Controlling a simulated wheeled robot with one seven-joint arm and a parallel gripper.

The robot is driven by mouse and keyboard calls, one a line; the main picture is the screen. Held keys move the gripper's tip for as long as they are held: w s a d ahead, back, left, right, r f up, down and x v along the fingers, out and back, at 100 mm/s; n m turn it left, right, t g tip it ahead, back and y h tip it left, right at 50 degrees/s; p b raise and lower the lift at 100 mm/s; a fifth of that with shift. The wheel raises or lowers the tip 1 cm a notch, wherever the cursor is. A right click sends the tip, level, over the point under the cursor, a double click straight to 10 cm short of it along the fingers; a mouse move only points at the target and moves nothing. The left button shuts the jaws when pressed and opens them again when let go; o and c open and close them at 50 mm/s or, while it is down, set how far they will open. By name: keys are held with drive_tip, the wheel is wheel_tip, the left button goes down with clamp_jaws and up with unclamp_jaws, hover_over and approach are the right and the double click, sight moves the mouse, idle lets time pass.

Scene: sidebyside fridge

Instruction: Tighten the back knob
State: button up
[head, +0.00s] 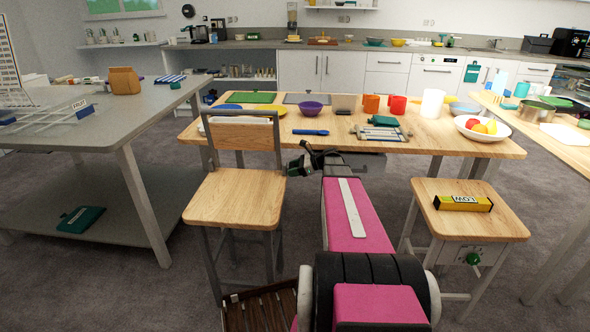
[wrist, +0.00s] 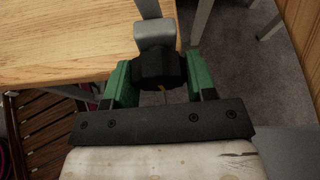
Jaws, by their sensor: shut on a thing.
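The back knob (wrist: 159,65), black and faceted, sits at the end of a grey metal bracket (wrist: 155,27) beside the wooden chair seat in the wrist view. My gripper (wrist: 159,82) has its green fingers on the left and right sides of the knob, shut on it. In the head view my gripper (head: 302,164) is at the right of the chair's backrest (head: 240,120), above and beside the seat (head: 233,197). The knob cannot be made out clearly there. I cannot tell how tight it is.
A wooden table (head: 350,141) with bowls, cups and a blue-handled tool stands close behind my gripper. A grey table (head: 120,105) is at the left. Carpet shows between them.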

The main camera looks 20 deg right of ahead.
drive_tip(key=o, duration=0.4)
drive_tip(key=shift+g, duration=0.3)
drive_tip(key=o, duration=0.5)
drive_tip(key=v, duration=0.7)
